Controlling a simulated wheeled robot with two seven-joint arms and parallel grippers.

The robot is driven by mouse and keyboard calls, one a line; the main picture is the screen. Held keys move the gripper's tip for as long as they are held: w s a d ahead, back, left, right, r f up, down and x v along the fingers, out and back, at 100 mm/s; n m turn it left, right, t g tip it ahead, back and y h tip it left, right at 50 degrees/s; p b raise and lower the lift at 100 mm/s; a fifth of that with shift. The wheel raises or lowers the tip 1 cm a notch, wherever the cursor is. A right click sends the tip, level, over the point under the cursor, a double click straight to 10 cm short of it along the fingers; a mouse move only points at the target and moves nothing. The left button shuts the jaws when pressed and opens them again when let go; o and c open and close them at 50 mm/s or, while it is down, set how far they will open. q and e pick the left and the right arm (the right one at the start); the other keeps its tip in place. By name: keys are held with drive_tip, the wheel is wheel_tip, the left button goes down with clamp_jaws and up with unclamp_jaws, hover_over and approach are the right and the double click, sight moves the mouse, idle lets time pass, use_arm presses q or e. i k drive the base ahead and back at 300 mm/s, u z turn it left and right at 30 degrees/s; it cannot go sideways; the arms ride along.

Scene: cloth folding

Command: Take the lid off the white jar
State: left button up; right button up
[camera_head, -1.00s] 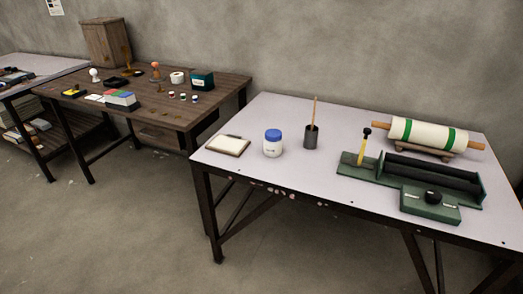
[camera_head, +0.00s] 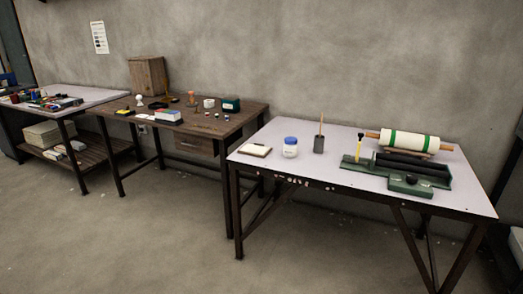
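The white jar (camera_head: 290,150) stands upright on the light grey table (camera_head: 335,172) near its front left edge. Its blue lid (camera_head: 291,140) is on top of it. A notepad or clipboard (camera_head: 255,150) lies to its left, and a dark cup (camera_head: 319,145) with a thin stick in it stands to its right. Neither of my grippers shows in the head view.
A green device with black rollers (camera_head: 405,170) and a rolling pin with green bands (camera_head: 408,141) fill the table's right part. A wooden table (camera_head: 225,125) with small items stands to the left, another table (camera_head: 95,97) beyond. The floor (camera_head: 150,240) in front is clear.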

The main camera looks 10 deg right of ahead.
sight(289, 151)
drive_tip(key=u, duration=0.5)
drive_tip(key=i, duration=1.9)
drive_tip(key=z, duration=0.7)
drive_tip(key=i, duration=1)
drive_tip(key=z, duration=1.15)
